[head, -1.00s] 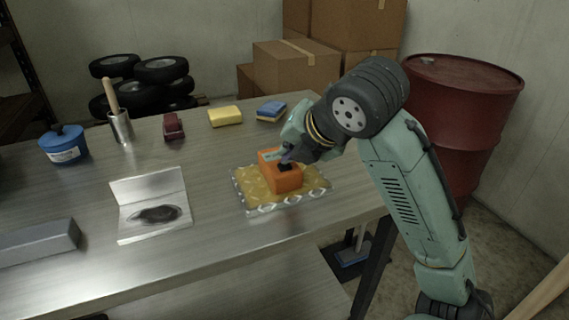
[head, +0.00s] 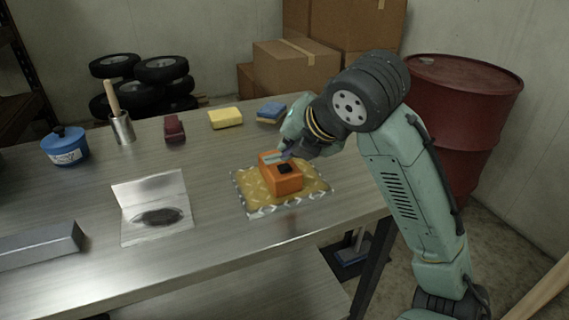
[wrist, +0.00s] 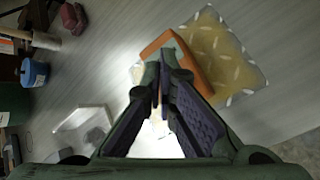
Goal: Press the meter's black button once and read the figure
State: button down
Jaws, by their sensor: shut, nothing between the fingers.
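The orange meter (head: 283,180) sits on a yellow patterned mat (head: 254,203) on the bench. Its black button (head: 285,168) shows on its top in the head view, and a pale display strip (head: 272,157) lies behind it. I cannot make out a figure there. My gripper (head: 287,154) is shut and empty, just above the back of the meter and clear of the button. In the wrist view my gripper (wrist: 163,75) covers part of the orange meter (wrist: 199,75), and the button is hidden.
The front middle is clear.

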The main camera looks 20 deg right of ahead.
aim_at(289, 166)
jog(key=shift+r, duration=0.1)
notch_tip(289, 166, up, 5)
jog(key=p, duration=0.3)
jog(key=shift+p, duration=0.4)
jog(key=shift+s+f, duration=0.1)
jog(key=shift+f, duration=0.1)
dwell(0.3)
